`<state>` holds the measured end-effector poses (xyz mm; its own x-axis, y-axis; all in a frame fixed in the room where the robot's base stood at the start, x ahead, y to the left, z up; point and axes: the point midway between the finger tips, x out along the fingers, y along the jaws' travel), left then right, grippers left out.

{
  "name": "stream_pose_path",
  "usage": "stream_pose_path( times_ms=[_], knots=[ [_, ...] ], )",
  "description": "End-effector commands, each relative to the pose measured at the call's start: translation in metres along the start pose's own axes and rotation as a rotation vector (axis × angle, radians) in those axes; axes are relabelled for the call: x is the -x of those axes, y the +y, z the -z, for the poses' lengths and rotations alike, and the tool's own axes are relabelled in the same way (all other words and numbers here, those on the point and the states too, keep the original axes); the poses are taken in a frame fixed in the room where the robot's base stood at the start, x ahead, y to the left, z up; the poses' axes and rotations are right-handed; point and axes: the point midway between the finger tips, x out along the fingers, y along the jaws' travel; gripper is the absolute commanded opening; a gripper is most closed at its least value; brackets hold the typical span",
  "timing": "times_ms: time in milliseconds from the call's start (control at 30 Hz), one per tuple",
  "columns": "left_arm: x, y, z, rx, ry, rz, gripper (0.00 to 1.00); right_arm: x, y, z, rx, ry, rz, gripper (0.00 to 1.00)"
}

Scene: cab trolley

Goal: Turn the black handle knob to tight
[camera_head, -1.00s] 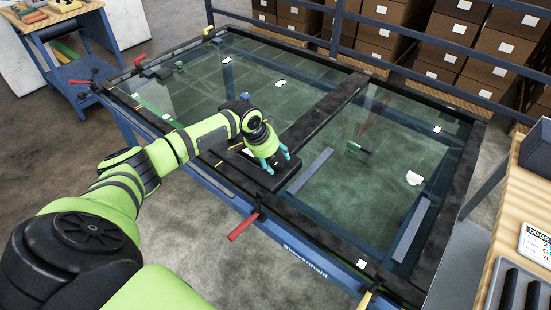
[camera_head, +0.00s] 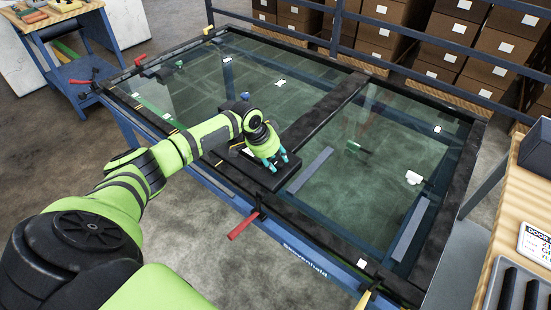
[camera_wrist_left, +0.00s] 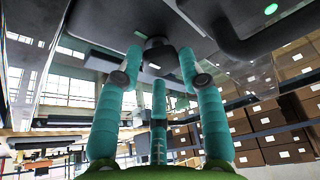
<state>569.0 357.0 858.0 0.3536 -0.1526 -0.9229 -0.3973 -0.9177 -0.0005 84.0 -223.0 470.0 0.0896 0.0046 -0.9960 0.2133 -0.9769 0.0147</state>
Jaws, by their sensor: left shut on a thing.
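My left gripper (camera_head: 276,163) is over the black plate-like part (camera_head: 237,175) at the middle of the frame's near side. Its teal fingers point down in the head view. In the left wrist view the three fingers of this gripper (camera_wrist_left: 160,58) close around the small dark knob (camera_wrist_left: 158,48), which sits on a dark flat surface. The fingers hide the knob in the head view. I cannot read whether the knob is tight. My right gripper is in neither view.
The glass-panelled frame (camera_head: 330,111) fills the middle. A red-handled clamp (camera_head: 243,226) is on its near edge. A wooden bench (camera_head: 497,235) is at right, a blue tool trolley (camera_head: 82,62) at upper left, and stacked boxes (camera_head: 440,45) behind a rail.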

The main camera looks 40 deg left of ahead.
Motion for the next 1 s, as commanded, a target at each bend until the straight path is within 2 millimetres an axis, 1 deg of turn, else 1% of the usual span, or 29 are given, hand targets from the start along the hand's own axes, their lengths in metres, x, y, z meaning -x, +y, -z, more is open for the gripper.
stream_pose_path(
  times_ms=[33,167,200,233,267,567,667,767,867,1000],
  knots=[
    [-0.001,-0.001,-0.004,-0.001,-0.009,0.003,0.06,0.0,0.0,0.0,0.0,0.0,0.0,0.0],
    [-0.001,-0.002,-0.004,0.0,-0.01,0.003,0.06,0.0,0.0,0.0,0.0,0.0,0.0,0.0],
    [-0.001,-0.002,-0.004,0.0,-0.01,0.004,0.43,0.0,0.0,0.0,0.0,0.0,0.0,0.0],
    [-0.001,-0.002,-0.004,0.0,-0.011,0.004,0.55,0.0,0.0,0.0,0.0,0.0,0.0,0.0],
    [-0.001,-0.002,-0.004,0.0,-0.011,0.003,0.6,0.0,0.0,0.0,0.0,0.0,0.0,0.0],
    [-0.001,-0.001,-0.002,0.001,-0.005,0.002,0.6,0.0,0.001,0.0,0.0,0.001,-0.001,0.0],
    [0.004,-0.001,-0.002,0.001,-0.004,0.002,0.6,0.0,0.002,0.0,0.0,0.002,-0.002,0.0],
    [0.015,-0.002,-0.002,0.001,-0.003,0.003,0.6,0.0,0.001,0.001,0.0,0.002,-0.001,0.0],
    [0.035,-0.002,-0.002,-0.002,-0.004,0.005,0.6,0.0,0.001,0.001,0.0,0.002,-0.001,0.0],
    [0.066,-0.002,-0.003,-0.001,-0.005,0.005,0.6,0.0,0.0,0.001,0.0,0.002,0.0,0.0]
  ],
)
